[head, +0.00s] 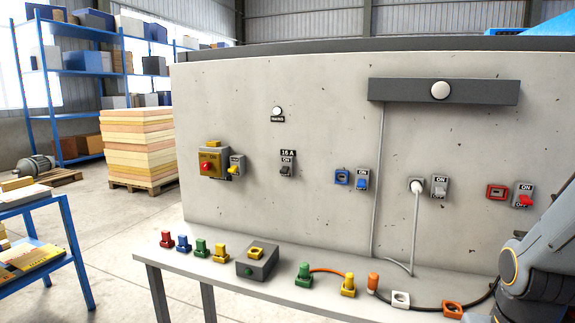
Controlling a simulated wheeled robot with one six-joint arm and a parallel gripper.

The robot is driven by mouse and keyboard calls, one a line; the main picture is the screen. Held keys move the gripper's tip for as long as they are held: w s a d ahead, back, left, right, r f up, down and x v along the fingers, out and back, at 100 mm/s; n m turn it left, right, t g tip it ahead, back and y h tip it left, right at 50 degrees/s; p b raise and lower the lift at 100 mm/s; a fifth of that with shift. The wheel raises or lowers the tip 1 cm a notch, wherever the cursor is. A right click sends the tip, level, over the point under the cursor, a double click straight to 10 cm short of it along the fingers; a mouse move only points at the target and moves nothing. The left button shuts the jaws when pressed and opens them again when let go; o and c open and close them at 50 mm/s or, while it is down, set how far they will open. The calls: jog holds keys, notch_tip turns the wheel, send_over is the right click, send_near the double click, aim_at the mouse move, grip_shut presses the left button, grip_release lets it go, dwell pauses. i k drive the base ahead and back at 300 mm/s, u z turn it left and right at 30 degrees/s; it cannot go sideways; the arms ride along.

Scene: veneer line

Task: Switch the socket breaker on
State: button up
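The breaker (287,167) is a small grey switch under a dark "16 A" label, left of the middle of the grey wall panel. "ON" reads at its upper end, and its dark lever appears to sit low, away from that mark. The picture is too small to be sure of the lever's position. A round white lamp (277,111) with a dark label sits above it. My gripper is out of view; only part of my arm shows at the lower right, well away from the breaker.
Coloured sockets with switches line the panel; a white plug (416,186) with a hanging cable sits in one. A narrow bench (213,271) in front carries several coloured plugs, a grey box (257,264) and cables. The wall directly around the breaker is clear.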

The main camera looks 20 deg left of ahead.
aim_at(285, 169)
jog(key=k, duration=0.65)
jog(key=u, duration=0.6)
jog(key=i, duration=1.5)
jog(key=u, duration=0.1)
